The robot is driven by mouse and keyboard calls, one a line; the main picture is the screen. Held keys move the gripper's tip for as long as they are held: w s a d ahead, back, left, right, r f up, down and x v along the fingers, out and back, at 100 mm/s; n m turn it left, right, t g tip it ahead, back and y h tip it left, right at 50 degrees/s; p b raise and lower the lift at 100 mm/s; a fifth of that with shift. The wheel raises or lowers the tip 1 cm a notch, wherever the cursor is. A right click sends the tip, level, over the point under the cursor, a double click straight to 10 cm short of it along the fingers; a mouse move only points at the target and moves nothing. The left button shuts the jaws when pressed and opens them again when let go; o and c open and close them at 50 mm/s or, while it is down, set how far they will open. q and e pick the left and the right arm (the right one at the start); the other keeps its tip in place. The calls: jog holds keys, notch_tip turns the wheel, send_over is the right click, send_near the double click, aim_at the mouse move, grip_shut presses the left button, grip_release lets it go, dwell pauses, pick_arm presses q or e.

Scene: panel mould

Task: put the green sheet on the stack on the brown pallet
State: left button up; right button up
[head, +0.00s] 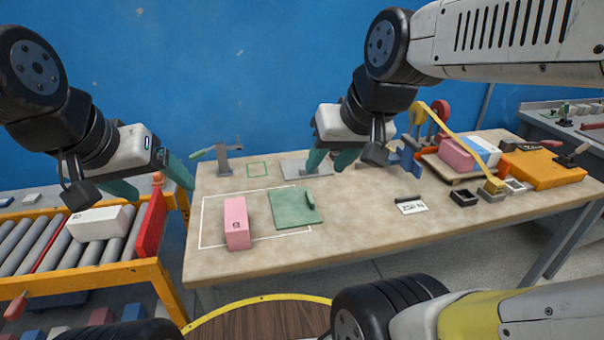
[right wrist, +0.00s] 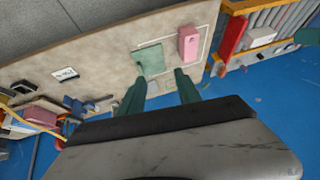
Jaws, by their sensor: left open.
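The green sheet (head: 290,210) lies flat on the workbench inside a white outline, with a raised green grip on its right part; it also shows in the right wrist view (right wrist: 150,62). The stack, a pink block (head: 455,153) and a white-and-blue block (head: 483,148), sits on the brown pallet (head: 457,180) at the right of the bench. My right gripper (head: 330,163) is open and empty above the bench, behind the sheet; its fingers show apart in the right wrist view (right wrist: 161,90). My left gripper (head: 178,172) is open beside the bench's left edge, away from the sheet.
A pink block (head: 237,222) stands just left of the sheet. A clamp (head: 222,160) and grey plate (head: 305,167) lie at the back. A yellow strap crosses near the pallet, with an orange case (head: 545,168) beyond. A roller conveyor (head: 70,250) stands left.

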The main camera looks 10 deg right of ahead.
jog(key=w+d+f, duration=0.2)
jog(key=w+f, duration=0.1)
jog(key=w, duration=0.7)
jog(key=g+h, duration=0.1)
jog(key=h, duration=0.1)
send_near(310, 196)
jog(key=shift+w+a+f+g, duration=0.1)
jog(key=shift+w+f+g, duration=0.25)
jog(key=shift+f, duration=0.2)
jog(key=x, duration=0.8)
jog(key=shift+w, duration=0.1)
grip_shut()
